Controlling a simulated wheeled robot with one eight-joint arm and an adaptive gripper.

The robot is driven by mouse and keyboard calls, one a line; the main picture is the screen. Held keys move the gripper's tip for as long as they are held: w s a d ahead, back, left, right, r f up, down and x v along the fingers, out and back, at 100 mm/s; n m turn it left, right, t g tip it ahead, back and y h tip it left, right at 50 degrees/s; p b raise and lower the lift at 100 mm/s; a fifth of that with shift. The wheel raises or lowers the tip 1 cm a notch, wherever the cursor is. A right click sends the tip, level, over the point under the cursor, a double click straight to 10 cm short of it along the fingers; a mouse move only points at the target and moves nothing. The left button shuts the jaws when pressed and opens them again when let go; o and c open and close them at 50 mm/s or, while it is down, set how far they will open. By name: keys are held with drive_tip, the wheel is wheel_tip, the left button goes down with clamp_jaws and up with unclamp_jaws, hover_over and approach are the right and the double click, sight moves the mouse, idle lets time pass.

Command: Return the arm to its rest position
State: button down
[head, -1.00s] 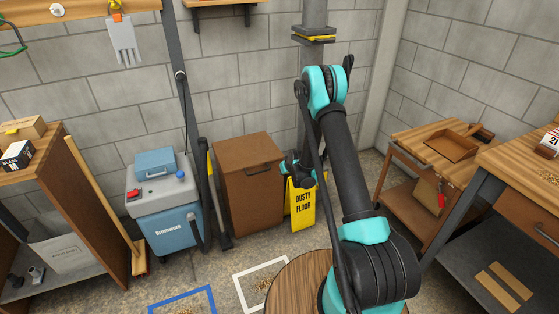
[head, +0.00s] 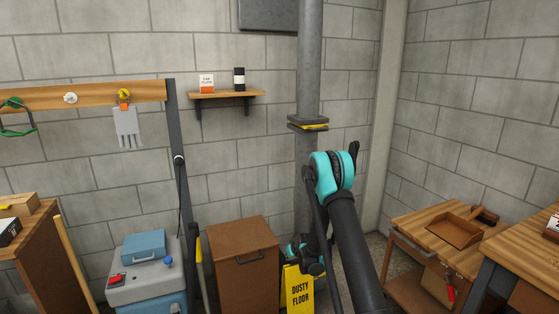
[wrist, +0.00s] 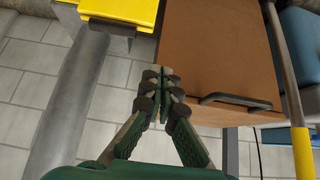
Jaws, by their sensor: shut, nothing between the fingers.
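My arm rises from the bottom of the head view, with a teal joint at its top, and bends down on the far side. My gripper (head: 306,258) is small there, in front of the grey pipe and just above the yellow floor sign (head: 299,288); the arm partly hides it. In the wrist view my gripper (wrist: 163,80) has its green fingers together with nothing between them. The brown cabinet (head: 242,270) is beside it in the head view, and its front and dark handle show behind the fingertips in the wrist view (wrist: 220,50).
A grey pipe (head: 309,60) stands behind the arm. A grey and blue machine (head: 145,275) is left of the cabinet. A wooden cart with a tray (head: 455,233) and a workbench (head: 520,255) stand at the right. A small shelf (head: 226,95) is on the wall.

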drive_tip(key=s+d+r+m+g+h, duration=0.1)
drive_tip(key=s+d+r, duration=0.3)
drive_tip(key=s+r, duration=0.6)
drive_tip(key=s+d+r+m, duration=0.1)
drive_tip(key=s+d+r, duration=0.5)
drive_tip(key=r, duration=0.5)
drive_tip(key=s+d+r+m+g+h, duration=0.1)
drive_tip(key=s+d, duration=0.1)
drive_tip(key=s, duration=1.1)
drive_tip(key=s+d+r+m, duration=0.1)
drive_tip(key=s+d+r, duration=0.1)
drive_tip(key=s, duration=1.2)
drive_tip(key=shift+s+d+g+h, duration=0.2)
drive_tip(key=shift+d+g+h, duration=0.1)
drive_tip(key=shift+g+h, duration=0.1)
